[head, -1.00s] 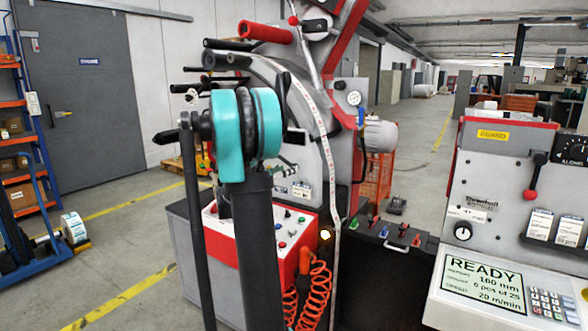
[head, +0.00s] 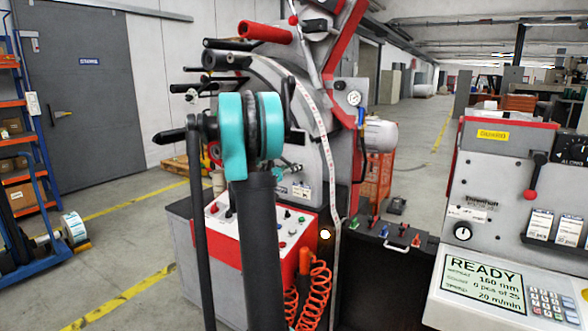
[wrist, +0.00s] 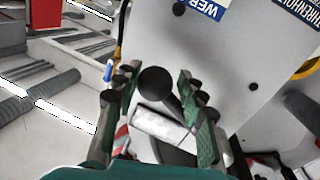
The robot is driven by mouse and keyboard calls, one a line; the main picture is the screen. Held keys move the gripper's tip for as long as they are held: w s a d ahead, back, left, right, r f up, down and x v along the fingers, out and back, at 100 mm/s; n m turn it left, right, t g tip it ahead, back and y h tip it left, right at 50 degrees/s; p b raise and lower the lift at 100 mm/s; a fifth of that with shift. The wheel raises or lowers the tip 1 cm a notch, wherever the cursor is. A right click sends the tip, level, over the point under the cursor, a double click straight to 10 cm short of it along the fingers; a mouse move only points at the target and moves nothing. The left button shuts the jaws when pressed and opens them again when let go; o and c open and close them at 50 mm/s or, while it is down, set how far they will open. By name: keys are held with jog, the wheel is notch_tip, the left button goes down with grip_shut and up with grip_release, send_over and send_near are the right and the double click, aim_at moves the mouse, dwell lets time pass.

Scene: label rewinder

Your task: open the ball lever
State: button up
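The ball lever shows in the wrist view as a black ball (wrist: 156,86) with a pale, flat-sided arm (wrist: 163,125) just below it. My gripper (wrist: 156,98) has its two green-padded fingers apart, one to the left and one to the right of the ball. The ball appears between the fingers in the picture, with visible gaps on both sides; its depth from the fingertips is hard to tell. In the head view my own arm covers much of the machine, and I cannot clearly make out the gripper or this lever there.
A pale panel with a blue-and-white label (wrist: 200,8) lies behind the ball. In the head view, a red-fronted control box (head: 300,245) with coiled orange hoses (head: 318,282) stands beside my arm. A console with a READY screen (head: 482,285) is at right.

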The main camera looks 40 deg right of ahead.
grip_shut()
jog(key=shift+r, duration=0.15)
jog(key=shift+s+d+r+n, duration=0.15)
jog(key=shift+s+r+n, duration=0.15)
jog(key=shift+r+n, duration=0.45)
notch_tip(320, 180, up, 6)
jog(key=n+t+h, duration=0.1)
jog(key=n, duration=0.5)
jog(key=shift+s+r+n, duration=0.1)
jog(key=shift+n, duration=0.15)
jog(key=r+n, duration=0.1)
jog(key=w+r+n, duration=0.1)
jog(key=shift+r+n+t+h, duration=0.25)
jog(key=shift+n+t+h, duration=0.05)
jog(key=shift+n+t, duration=0.1)
jog(key=shift+w+a+r+n, duration=0.25)
jog(key=shift+r+n, duration=0.2)
jog(key=shift+n, duration=0.15)
jog(key=shift+r+t, duration=0.1)
jog(key=shift+t, duration=0.2)
